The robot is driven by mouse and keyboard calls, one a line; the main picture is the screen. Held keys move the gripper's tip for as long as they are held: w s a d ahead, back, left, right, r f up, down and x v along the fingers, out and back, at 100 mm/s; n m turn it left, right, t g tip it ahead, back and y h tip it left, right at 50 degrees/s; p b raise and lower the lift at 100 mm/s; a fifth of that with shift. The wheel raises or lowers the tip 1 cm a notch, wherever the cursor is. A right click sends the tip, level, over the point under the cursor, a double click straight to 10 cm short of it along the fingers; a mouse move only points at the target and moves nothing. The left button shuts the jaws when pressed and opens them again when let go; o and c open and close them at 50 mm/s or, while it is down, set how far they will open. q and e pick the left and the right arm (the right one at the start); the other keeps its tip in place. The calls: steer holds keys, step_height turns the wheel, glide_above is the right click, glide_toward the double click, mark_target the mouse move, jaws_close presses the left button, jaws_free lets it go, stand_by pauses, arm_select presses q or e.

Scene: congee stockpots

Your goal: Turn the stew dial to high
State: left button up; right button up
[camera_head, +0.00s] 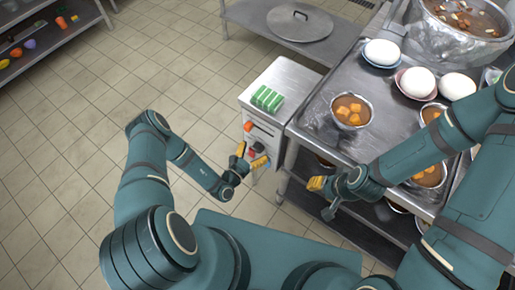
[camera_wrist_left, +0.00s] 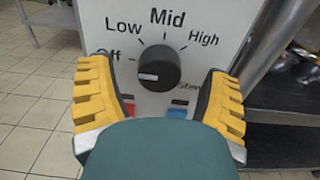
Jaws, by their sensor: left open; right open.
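The stew dial is a round black knob (camera_wrist_left: 159,68) on a white panel (camera_wrist_left: 205,15) in the left wrist view. Off, Low, Mid and High are printed around it from left to right, and a partly covered "Stew" label is at its lower right. A white mark sits at the knob's lower left, on the Off side. My left gripper (camera_head: 250,157) is open in front of the panel. Its yellow fingers (camera_wrist_left: 160,100) stand on both sides of the dial, apart from it in the picture; depth is hard to tell. My right gripper (camera_head: 323,196) is open and empty beside the metal counter.
A metal-topped cabinet (camera_head: 284,76) bears a green item (camera_head: 267,99). Beside it, the metal counter (camera_head: 315,107) holds a pot with orange cubes (camera_head: 351,111), white eggs (camera_head: 416,82) and a large stockpot (camera_head: 440,45). Red and blue pieces lie below the dial. Tiled floor is free at left.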

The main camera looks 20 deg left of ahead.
arm_select(q)
steer(key=shift+x, duration=1.05)
steer(key=c, duration=1.2)
